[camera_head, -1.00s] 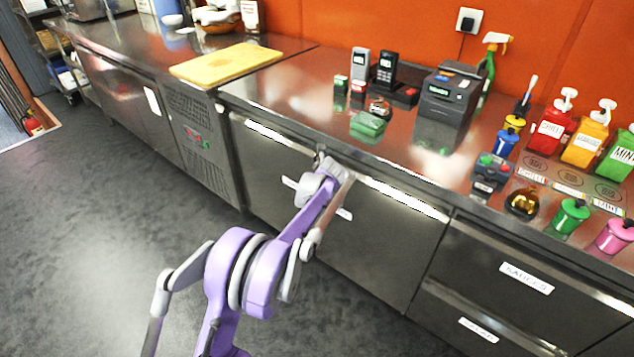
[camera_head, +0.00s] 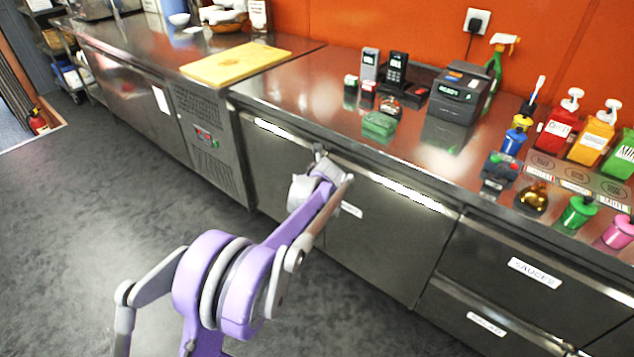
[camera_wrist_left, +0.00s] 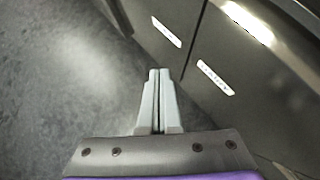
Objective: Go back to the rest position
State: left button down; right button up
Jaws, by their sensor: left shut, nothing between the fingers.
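My left arm (camera_head: 225,280), purple and grey, reaches up from the bottom left in the head view. Its wrist end (camera_head: 318,180) is in front of the steel cabinet doors, just below the counter edge. The fingers cannot be made out clearly there. In the left wrist view my left gripper (camera_wrist_left: 159,73) has its two grey fingers together, with nothing between them. Past the fingertips are dark floor and cabinet fronts with white labels. My right gripper is in neither view.
The steel counter (camera_head: 300,82) runs along the orange wall with a cutting board (camera_head: 236,64), a card terminal (camera_head: 460,92) and several sauce bottles. Cabinet doors (camera_head: 385,235) and drawers (camera_head: 530,290) stand close beyond my arm. Grey floor (camera_head: 90,200) is clear at left.

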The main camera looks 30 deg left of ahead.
pick_arm(q)
jog(key=s+d+r+n+h, duration=0.1)
jog(key=s+d+r+n, duration=0.1)
jog(key=s+d+n, duration=0.6)
jog(key=s+d+r+n+h, duration=0.2)
jog(key=s+d+r+n, duration=0.15)
jog(key=s+d, duration=0.4)
jog(key=s+d+f+n+h, duration=0.1)
jog(key=s+d+f+n, duration=0.1)
jog(key=s+d+n, duration=0.4)
jog(key=s+d+f+n+g+h, duration=0.1)
jog(key=s+f+n, duration=0.25)
jog(key=s, duration=0.55)
jog(key=s+d+f+n+h, duration=0.2)
jog(key=s+d+n, duration=0.25)
jog(key=s, duration=0.25)
notch_tip(320, 180, up, 19)
jog(key=w+p, duration=0.1)
jog(key=p, duration=1.6)
jog(key=shift+w+a+f+n, duration=0.2)
jog(key=shift+w+a+n, duration=0.2)
jog(key=shift+a+n, duration=0.05)
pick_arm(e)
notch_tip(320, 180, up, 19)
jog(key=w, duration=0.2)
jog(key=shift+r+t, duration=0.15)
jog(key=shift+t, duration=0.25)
pick_arm(q)
jog(key=shift+s, duration=0.1)
